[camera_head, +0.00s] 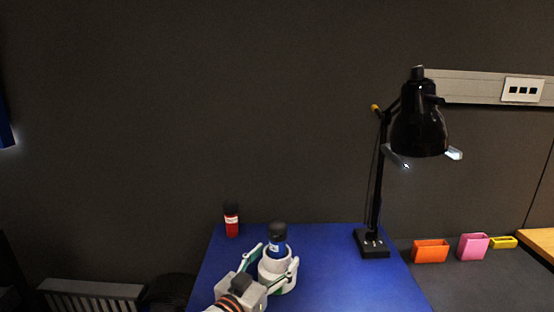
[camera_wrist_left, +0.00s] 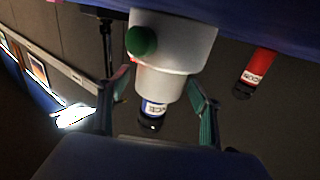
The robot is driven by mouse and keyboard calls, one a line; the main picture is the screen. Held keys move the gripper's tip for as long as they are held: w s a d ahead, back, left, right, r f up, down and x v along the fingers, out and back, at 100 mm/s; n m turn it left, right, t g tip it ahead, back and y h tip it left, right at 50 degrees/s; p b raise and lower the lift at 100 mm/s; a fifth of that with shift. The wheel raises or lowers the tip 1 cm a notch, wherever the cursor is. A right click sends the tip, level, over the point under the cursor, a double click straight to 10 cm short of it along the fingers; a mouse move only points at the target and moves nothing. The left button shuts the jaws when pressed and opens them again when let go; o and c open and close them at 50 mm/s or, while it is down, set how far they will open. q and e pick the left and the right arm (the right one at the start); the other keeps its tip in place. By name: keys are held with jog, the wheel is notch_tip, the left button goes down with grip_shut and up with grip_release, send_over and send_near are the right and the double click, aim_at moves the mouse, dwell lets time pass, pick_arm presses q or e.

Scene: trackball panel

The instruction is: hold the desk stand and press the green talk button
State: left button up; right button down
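The white round desk stand (camera_head: 273,277) stands on the blue table, with a blue, black-capped cylinder (camera_head: 278,241) upright in its top. The left wrist view shows the stand (camera_wrist_left: 180,43) upside down, with the round green talk button (camera_wrist_left: 141,41) on its side, clear of the fingers. My left gripper (camera_head: 277,262) has one finger on each side of the stand. In the left wrist view its fingertips (camera_wrist_left: 161,80) lie against the narrower upper part, seemingly in contact on both sides. The button is hidden in the head view. My right gripper is in neither view.
A red, black-capped cylinder (camera_head: 231,221) stands at the table's back left. A black desk lamp (camera_head: 374,243) stands on the right of the blue table (camera_head: 328,289). Orange (camera_head: 431,251), pink (camera_head: 473,247) and yellow (camera_head: 503,242) containers lie beyond it. The table between stand and lamp is clear.

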pick_arm(q)
jog(key=v, duration=1.2)
jog(key=o, duration=0.3)
jog(key=p+v, duration=0.3)
jog(key=v, duration=0.3)
dwell(0.8)
